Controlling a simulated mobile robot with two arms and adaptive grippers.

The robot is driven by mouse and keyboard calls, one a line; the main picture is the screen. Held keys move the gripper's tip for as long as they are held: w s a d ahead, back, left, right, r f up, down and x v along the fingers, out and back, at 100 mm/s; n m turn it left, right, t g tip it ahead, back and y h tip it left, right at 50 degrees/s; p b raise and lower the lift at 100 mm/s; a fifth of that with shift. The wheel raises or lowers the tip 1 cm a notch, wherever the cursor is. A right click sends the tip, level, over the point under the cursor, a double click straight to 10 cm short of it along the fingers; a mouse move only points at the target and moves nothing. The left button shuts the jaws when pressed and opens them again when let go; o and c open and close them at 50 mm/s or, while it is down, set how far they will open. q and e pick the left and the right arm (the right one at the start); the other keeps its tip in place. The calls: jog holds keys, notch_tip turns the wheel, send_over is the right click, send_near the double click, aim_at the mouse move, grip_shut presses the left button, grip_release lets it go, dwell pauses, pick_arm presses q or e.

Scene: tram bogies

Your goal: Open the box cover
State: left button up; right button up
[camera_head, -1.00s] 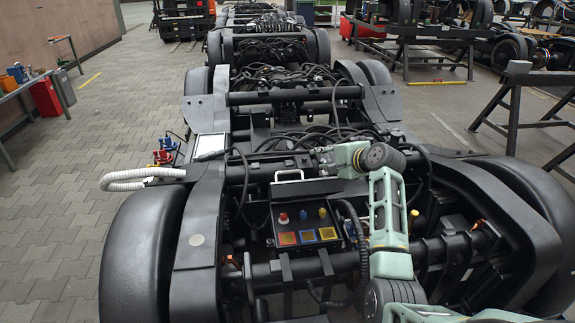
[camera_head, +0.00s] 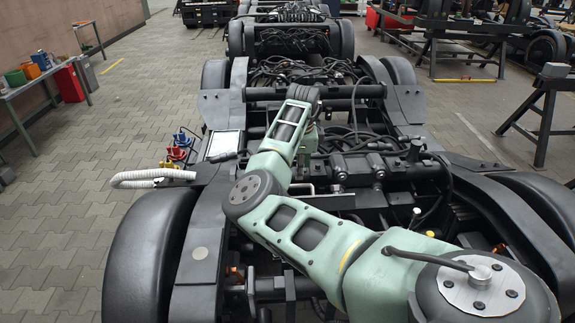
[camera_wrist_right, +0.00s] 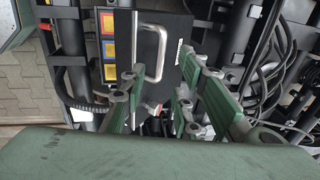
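The box cover (camera_wrist_right: 175,62) is a dark panel with a silver bar handle (camera_wrist_right: 163,48), upper middle of the right wrist view. Beside it, on the left, is a strip of red, yellow and blue squares (camera_wrist_right: 108,48). In the head view my right arm hides most of the box; a bit of the handle (camera_head: 300,187) shows past the arm. My right gripper (camera_wrist_right: 157,87) is open and empty, its green fingers spread apart below the handle in the right wrist view. Whether the fingers touch the panel is unclear. My left gripper is not in view.
Tram bogie frames with black wheel covers (camera_head: 150,250) surround the box. Cables and pipes lie close by. A white corrugated hose (camera_head: 152,176) is at the left. A side table (camera_head: 35,85) stands on the paved floor far left, a dark trestle (camera_head: 545,110) at right.

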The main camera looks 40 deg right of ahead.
aim_at(298, 187)
jog(key=f, duration=0.4)
jog(key=w+d+f, duration=0.1)
jog(key=f, duration=0.2)
jog(key=shift+f+p, duration=0.1)
jog(key=shift+p, duration=0.2)
grip_shut()
